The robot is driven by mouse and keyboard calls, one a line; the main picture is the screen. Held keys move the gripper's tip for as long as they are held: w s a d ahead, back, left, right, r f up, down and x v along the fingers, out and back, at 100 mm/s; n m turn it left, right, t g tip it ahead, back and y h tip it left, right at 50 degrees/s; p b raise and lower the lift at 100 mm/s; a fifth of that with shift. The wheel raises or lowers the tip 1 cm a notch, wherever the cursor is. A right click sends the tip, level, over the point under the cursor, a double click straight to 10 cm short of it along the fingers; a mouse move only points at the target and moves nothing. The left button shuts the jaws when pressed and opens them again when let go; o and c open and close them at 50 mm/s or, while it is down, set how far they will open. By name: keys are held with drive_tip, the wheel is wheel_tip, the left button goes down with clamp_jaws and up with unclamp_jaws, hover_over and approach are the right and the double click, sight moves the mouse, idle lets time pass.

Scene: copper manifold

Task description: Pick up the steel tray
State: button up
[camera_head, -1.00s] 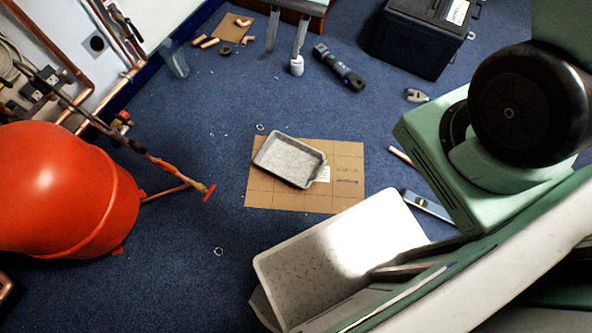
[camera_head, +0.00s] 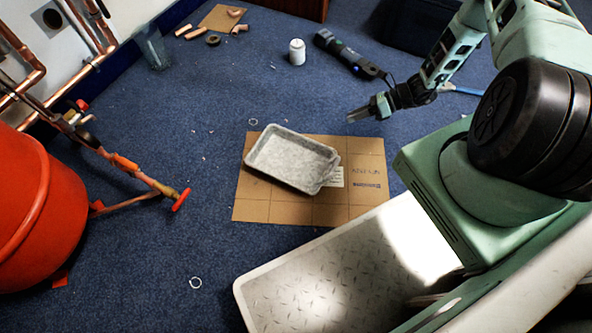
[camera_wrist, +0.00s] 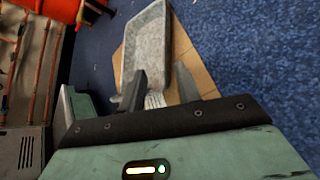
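The steel tray (camera_head: 292,160) is a grey, shallow rectangular pan. It lies right side up and empty on a brown cardboard sheet (camera_head: 262,208) on the floor, and is turned slightly askew on it. My gripper (camera_head: 358,113) is above and to the right of the tray in the head view, apart from it and pointing left. In the wrist view, the two fingers of my gripper (camera_wrist: 160,90) stand apart with nothing held between them. The tray (camera_wrist: 149,45) shows beyond them there, its near end between and behind the fingers.
An orange-red rounded vessel (camera_head: 38,200) and copper pipes (camera_head: 98,50) stand at left. Copper fittings (camera_head: 194,34) lie at the back.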

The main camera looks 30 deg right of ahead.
drive_tip(key=f, duration=0.2)
drive_tip(key=b, duration=0.6)
approach(303, 139)
drive_tip(key=shift+w+a+f, duration=0.4)
drive_tip(key=shift+a+f, duration=0.05)
drive_tip(key=shift+f, duration=0.2)
drive_tip(key=shift+w+a+f, duration=0.15)
drive_tip(key=shift+w+a, duration=0.1)
drive_tip(key=shift+a, duration=0.25)
drive_tip(key=b+x, duration=0.4)
drive_tip(key=shift+s+f, duration=0.1)
drive_tip(key=shift+f, duration=0.1)
drive_tip(key=shift+w+a+f+b, duration=0.2)
drive_tip(key=shift+a+b, duration=0.15)
drive_tip(key=shift+a, duration=0.15)
drive_tip(key=shift+r+m, duration=0.15)
drive_tip(key=shift+m, duration=0.15)
clamp_jaws()
